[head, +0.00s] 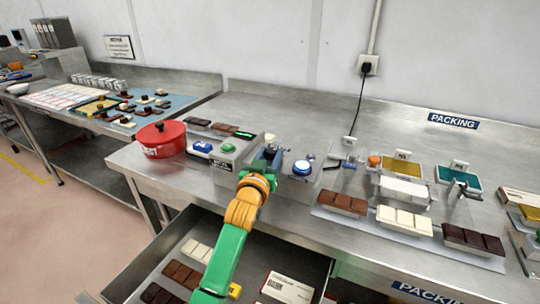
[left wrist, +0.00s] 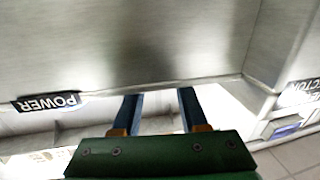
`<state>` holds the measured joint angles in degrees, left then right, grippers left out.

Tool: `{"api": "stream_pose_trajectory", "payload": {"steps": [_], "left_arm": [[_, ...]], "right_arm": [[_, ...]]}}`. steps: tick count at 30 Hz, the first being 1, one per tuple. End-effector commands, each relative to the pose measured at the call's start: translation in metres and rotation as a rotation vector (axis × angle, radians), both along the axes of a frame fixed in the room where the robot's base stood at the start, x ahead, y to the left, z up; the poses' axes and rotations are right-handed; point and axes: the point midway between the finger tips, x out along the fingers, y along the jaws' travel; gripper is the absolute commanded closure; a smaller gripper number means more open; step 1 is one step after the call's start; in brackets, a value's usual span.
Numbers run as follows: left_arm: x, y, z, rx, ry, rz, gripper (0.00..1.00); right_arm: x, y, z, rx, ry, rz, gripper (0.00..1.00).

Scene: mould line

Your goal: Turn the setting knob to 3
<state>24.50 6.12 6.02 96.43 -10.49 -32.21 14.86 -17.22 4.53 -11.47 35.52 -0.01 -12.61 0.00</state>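My left gripper (head: 269,155) reaches over the front of the packing bench, just right of a grey control box (head: 224,164). The box has a green display, a green button (head: 228,148) and a blue part (head: 202,147). In the left wrist view the two fingers of my left gripper (left wrist: 159,95) stand apart with nothing visible between them. They point at a bare metal edge. A POWER label (left wrist: 46,102) shows upside down at the left there. I cannot make out a setting knob or its numbers; my gripper hides part of this area. My right gripper is not in view.
A red pot (head: 161,139) stands left of the box. A round blue-topped part (head: 301,168) is close right of my gripper. Chocolate bars (head: 343,203) lie along the front edge. An open drawer (head: 145,276) below holds more bars.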

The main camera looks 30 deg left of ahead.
Motion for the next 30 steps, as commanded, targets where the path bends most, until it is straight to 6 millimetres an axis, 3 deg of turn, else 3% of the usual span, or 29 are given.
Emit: {"api": "stream_pose_trajectory", "payload": {"steps": [5,10,17,27,28,30], "left_arm": [[0.000,0.000,0.001,0.001,0.000,-0.008,1.00],[0.000,0.003,0.005,0.012,0.002,-0.118,1.00],[0.000,0.004,0.001,0.006,-0.003,-0.246,1.00],[0.000,0.004,0.001,-0.001,-0.003,-0.262,1.00],[0.000,0.004,0.001,-0.001,-0.003,-0.262,0.54],[0.000,0.004,0.001,-0.001,-0.003,-0.262,0.35]], "right_arm": [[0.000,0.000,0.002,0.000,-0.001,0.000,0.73],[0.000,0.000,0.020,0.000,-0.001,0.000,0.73],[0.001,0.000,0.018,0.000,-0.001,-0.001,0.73],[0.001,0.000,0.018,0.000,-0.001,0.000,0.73],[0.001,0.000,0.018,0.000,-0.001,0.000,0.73],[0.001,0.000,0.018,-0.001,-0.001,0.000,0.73]]}}
